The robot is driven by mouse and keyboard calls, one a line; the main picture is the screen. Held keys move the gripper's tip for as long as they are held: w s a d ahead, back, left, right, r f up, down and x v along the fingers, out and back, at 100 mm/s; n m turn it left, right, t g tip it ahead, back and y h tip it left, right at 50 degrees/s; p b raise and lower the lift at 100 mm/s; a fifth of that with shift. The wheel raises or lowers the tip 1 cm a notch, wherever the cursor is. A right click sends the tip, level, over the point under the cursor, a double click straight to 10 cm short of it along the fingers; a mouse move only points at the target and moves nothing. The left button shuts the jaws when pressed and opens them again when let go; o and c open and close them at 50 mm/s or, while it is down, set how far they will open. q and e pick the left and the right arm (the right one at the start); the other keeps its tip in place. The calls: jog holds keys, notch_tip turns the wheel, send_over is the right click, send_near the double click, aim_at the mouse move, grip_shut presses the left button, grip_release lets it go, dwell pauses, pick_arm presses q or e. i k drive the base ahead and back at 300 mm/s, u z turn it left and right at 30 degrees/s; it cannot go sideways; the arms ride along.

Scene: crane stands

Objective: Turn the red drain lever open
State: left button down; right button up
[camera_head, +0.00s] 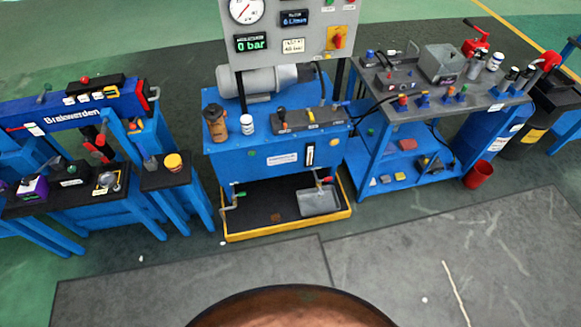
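A small red lever (325,180) sits low on the front right of the blue hydraulic unit (222,168), in the head view. It is on a short valve pipe above a grey pan (320,204). The pan rests in a black drip tray with a yellow rim (290,228). The lever is too small for me to tell whether it stands open or shut. A green-handled valve (238,195) is on the unit's lower left. Neither of my grippers shows in this view.
A panel with a gauge (247,9) and a "0 bar" display (252,43) stands above the unit. A blue press bench (75,118) is at left, a tool table (440,85) at right. A red bucket (478,174) stands on the floor. Dark mats (440,260) in front are clear.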

aim_at(327, 179)
jog(key=u, duration=0.3)
jog(key=i, duration=1.1)
jog(key=z, duration=0.2)
